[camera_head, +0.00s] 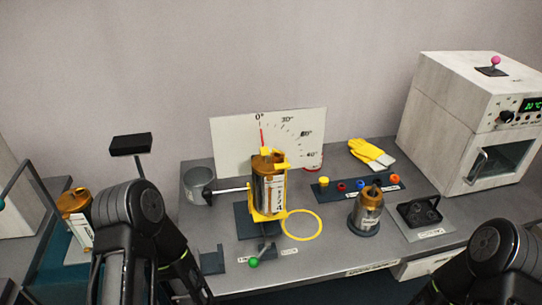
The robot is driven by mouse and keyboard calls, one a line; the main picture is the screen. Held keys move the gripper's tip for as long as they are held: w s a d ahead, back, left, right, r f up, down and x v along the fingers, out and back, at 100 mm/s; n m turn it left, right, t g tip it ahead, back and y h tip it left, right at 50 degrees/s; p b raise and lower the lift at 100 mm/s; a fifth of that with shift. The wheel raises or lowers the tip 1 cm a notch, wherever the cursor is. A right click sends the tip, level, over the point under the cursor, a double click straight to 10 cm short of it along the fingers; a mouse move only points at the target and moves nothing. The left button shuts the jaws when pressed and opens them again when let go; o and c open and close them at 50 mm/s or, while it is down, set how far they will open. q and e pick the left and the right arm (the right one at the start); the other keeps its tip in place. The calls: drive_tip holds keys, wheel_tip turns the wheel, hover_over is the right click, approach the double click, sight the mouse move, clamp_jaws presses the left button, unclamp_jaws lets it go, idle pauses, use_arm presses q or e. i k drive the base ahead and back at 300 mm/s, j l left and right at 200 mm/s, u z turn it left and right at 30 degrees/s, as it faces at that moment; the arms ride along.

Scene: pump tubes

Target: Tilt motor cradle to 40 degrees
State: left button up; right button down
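The motor cradle (254,213) is a yellow frame on a dark base, standing mid-table. It holds an upright copper-and-white motor (270,186). A red pointer (262,138) stands near upright by the 0° mark. My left arm reaches in at lower left and my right arm at lower right. Neither gripper's fingers can be seen, and nothing of mine touches the cradle.
A yellow ring (302,225) lies right of the cradle. A green-knobbed lever (254,262) is in front. Right are a second motor (369,210), a strip of coloured caps (350,188), yellow gloves (371,154) and an oven (470,125).

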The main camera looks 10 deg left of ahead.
sight(207, 194)
drive_tip(key=k+l+u, duration=0.1)
drive_tip(key=l+u, duration=0.25)
drive_tip(key=k+l+u, duration=0.2)
drive_tip(key=l+u, duration=0.15)
